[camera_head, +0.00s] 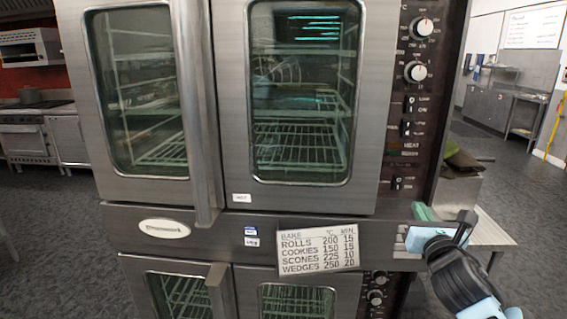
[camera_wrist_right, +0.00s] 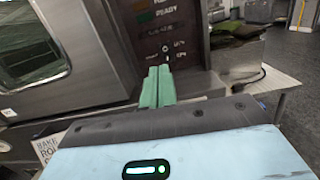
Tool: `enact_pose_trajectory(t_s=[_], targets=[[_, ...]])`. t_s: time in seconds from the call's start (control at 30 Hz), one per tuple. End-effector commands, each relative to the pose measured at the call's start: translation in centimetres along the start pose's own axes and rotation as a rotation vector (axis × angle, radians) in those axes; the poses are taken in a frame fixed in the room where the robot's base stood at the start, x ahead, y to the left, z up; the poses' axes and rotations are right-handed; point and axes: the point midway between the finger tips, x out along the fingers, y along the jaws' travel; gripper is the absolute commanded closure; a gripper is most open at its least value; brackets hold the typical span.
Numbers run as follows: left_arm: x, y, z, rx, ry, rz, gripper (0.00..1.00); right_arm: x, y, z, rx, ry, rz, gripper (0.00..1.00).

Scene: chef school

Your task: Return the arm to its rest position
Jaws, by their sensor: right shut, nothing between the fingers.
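My right gripper (camera_head: 423,212) is at the lower right in the head view, in front of the oven's right side below the control panel. Its green fingers (camera_wrist_right: 157,87) are together and empty in the right wrist view, pointing toward the panel's lower part. My right arm comes in from the lower right. The large steel double oven (camera_head: 228,215) fills the middle of the head view, and its upper glass doors are closed. My left gripper is not in view.
The control panel (camera_head: 411,95) has knobs and switches. A bake chart (camera_head: 318,248) hangs below the upper doors. A steel table (camera_head: 490,232) stands close behind my right gripper, with dark green cloth (camera_head: 462,160) nearby. Open floor (camera_head: 520,175) lies at the right.

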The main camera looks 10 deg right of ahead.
Motion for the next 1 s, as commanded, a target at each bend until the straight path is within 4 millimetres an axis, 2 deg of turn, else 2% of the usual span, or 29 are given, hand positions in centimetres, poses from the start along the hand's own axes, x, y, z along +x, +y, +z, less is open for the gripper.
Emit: enact_pose_trajectory(t_s=[0.17, 0.27, 0.4, 0.47, 0.6, 0.67, 0.8, 1.0], targets=[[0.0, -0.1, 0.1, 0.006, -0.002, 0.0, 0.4, -2.5, 1.5, -7.3, 0.283, 0.137, 0.03, 1.0], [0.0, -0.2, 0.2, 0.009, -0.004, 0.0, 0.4, -5.4, 2.6, -12.8, 0.54, 0.251, 0.024, 1.0], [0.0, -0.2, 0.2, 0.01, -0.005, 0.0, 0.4, -10.2, 4.0, -19.7, 0.909, 0.405, -0.035, 1.0], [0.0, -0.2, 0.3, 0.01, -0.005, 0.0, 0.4, -12.6, 4.5, -22.4, 1.067, 0.467, -0.08, 1.0], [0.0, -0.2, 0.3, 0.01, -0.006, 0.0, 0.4, -18.6, 5.6, -27.9, 1.434, 0.592, -0.227, 1.0], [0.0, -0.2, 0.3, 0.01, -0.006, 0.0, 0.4, -21.4, 6.0, -29.9, 1.589, 0.634, -0.308, 1.0], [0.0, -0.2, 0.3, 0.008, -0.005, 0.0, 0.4, -28.2, 6.8, -34.0, 1.943, 0.699, -0.542, 1.0], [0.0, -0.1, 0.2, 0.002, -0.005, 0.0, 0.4, -37.4, 7.5, -37.5, 2.379, 0.681, -0.931, 1.0]])
